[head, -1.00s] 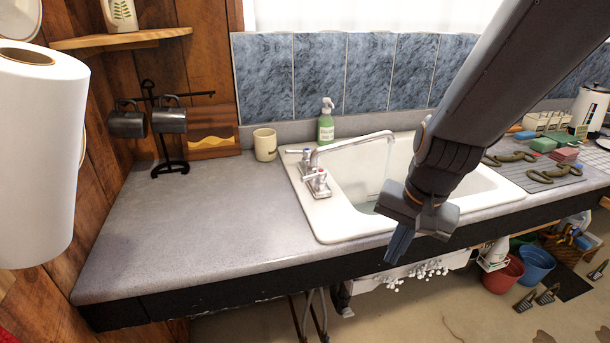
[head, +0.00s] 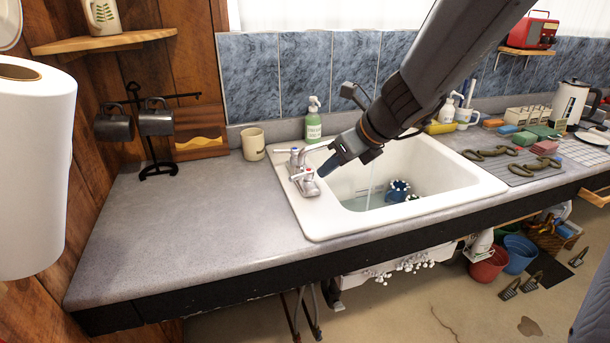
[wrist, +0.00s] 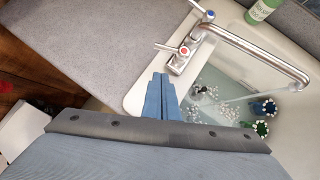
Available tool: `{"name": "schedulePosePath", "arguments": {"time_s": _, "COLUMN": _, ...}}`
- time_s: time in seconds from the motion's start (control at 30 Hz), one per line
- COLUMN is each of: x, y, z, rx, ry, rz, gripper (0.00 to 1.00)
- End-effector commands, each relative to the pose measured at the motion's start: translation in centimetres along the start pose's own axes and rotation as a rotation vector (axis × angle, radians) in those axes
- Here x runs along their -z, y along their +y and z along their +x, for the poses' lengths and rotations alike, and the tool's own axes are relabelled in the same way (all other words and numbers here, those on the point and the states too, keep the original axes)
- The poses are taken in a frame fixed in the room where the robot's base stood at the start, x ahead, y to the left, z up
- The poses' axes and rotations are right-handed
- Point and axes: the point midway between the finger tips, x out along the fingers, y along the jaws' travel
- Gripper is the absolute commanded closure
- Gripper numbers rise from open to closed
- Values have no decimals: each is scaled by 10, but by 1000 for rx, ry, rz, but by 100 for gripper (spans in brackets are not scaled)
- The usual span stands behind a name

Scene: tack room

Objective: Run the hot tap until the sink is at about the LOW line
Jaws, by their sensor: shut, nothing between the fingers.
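The white sink (head: 322,220) is set in the grey counter and holds some clear water (wrist: 212,95) with white specks. The chrome tap (head: 312,152) stands on its left rim. Its red-marked hot handle (wrist: 184,50) has its lever pointing left in the wrist view, and the blue-marked handle (wrist: 210,14) is behind it. A thin water stream (wrist: 240,98) runs from the spout. My gripper (head: 326,166) is shut and empty, close by the hot handle. In the wrist view its fingertips (wrist: 161,78) are just short of that handle; contact cannot be told. I cannot make out the LOW line.
A blue brush (head: 397,190) and a green brush (wrist: 261,127) are in the sink. A green soap bottle (head: 313,120) and a cream mug (head: 253,144) stand behind. The left counter (head: 180,220) is clear. A mug rack (head: 157,140) stands at the far left.

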Motion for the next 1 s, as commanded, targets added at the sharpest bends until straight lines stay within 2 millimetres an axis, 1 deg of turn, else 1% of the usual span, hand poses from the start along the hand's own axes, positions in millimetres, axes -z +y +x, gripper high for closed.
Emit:
{"name": "schedulePosePath", "arguments": {"time_s": 0.03, "x": 2, "y": 1, "z": 13, "rx": -3, "ry": 4, "rz": 2, "gripper": 100}}
{"name": "schedulePosePath", "arguments": {"time_s": 0.23, "x": 2, "y": 0, "z": 52, "rx": -2, "ry": 4, "rz": 0, "gripper": 100}}
{"name": "schedulePosePath", "arguments": {"time_s": 0.27, "x": 2, "y": 1, "z": 58, "rx": -3, "ry": 4, "rz": -1, "gripper": 100}}
{"name": "schedulePosePath", "arguments": {"time_s": 0.4, "x": -13, "y": 1, "z": 71, "rx": -1, "ry": 3, "rz": -3, "gripper": 100}}
{"name": "schedulePosePath", "arguments": {"time_s": 0.63, "x": -24, "y": 0, "z": 84, "rx": 1, "ry": 1, "rz": -2, "gripper": 100}}
{"name": "schedulePosePath", "arguments": {"time_s": 1.0, "x": -25, "y": 0, "z": 86, "rx": 1, "ry": 1, "rz": -2, "gripper": 100}}
